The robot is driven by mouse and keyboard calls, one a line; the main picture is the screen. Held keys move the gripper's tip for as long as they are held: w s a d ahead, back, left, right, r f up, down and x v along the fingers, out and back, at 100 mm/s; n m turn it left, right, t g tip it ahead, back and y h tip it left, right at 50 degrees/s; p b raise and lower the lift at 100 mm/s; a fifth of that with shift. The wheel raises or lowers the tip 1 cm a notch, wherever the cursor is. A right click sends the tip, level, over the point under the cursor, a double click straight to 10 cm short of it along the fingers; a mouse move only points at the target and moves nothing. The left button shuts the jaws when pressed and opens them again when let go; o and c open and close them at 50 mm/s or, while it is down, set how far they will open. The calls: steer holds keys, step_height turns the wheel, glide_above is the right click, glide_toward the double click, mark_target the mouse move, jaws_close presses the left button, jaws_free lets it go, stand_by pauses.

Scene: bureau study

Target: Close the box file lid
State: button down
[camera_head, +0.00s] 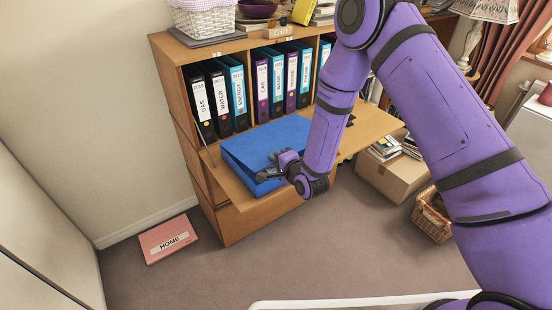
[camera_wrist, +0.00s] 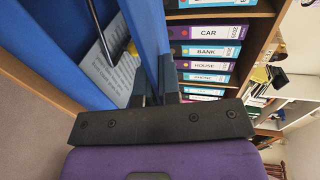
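The blue box file (camera_head: 262,140) lies on the lowered flap of the wooden bureau. Its lid (camera_wrist: 150,30) stands apart from the body (camera_wrist: 40,50) in the wrist view, so the file is open there. White paper (camera_wrist: 108,70) and a metal clip (camera_wrist: 102,35) show in the gap. My gripper (camera_head: 268,174) is at the front right edge of the file. In the wrist view my gripper (camera_wrist: 157,92) has its fingers close together with the blue lid edge between them, and it looks shut on it. The fingertips are partly hidden by the lid.
Upright ring binders (camera_head: 262,92) fill the bureau shelf behind the file. The bureau flap (camera_head: 368,125) has bare wood at right. A pink HOME folder (camera_head: 167,239) lies on the floor at left. A cardboard box (camera_head: 392,178) and wicker basket (camera_head: 430,215) stand at right.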

steer(key=shift+s+d+f, duration=0.1)
steer(key=shift+s+f, duration=0.05)
steer(key=shift+f, duration=0.7)
steer(key=shift+s+d+f, duration=0.1)
steer(key=shift+f, duration=0.7)
steer(key=c, duration=1.3)
jaws_free()
steer(key=v, duration=1)
steer(key=shift+s+d+r, duration=0.15)
steer(key=shift+s+d, duration=0.05)
steer(key=shift+s, duration=0.1)
